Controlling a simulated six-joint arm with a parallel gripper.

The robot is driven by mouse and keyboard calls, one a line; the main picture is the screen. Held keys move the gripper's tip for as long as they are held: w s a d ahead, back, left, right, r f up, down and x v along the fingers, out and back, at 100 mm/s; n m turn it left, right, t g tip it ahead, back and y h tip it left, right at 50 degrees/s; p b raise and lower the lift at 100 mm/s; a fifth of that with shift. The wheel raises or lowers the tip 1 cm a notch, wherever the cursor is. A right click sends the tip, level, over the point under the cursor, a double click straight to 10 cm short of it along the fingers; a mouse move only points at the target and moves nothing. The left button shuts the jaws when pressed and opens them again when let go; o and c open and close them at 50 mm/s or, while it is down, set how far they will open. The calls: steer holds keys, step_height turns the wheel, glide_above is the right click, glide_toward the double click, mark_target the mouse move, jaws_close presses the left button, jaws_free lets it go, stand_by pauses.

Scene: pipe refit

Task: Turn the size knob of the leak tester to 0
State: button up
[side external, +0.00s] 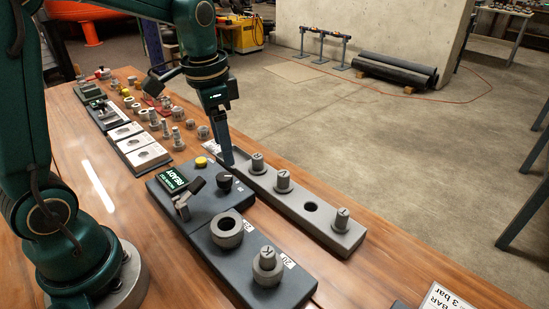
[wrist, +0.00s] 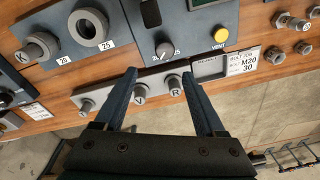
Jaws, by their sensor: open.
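The leak tester (side external: 207,201) is a dark box on the wooden bench, with a lit READY display (side external: 173,181) and a yellow VENT button (side external: 201,162). Its black size knob (side external: 224,182) stands on the top face near the grey plug rail. In the wrist view the knob (wrist: 164,49) has small numbers beside it; its exact setting is too small to tell. My gripper (side external: 227,161) points down behind the knob, close to the rail. In the wrist view my gripper (wrist: 159,75) is open and empty, with the knob beyond and between its fingertips, apart from both.
A grey rail (side external: 300,205) holds several upright lettered plugs and one empty hole, close to my fingers. A dark plate (side external: 245,258) beside the tester carries a thick ring (side external: 228,228) and a plug (side external: 267,265).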

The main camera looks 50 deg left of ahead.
mark_target(224, 176)
steer(key=f, duration=0.1)
steer(key=a+f+g, duration=0.1)
steer(key=f, duration=0.1)
steer(key=shift+w+a+f+n, duration=0.1)
steer(key=shift+f+n, duration=0.1)
steer(key=shift+n, duration=0.1)
steer(key=shift+f, duration=2.45)
jaws_close()
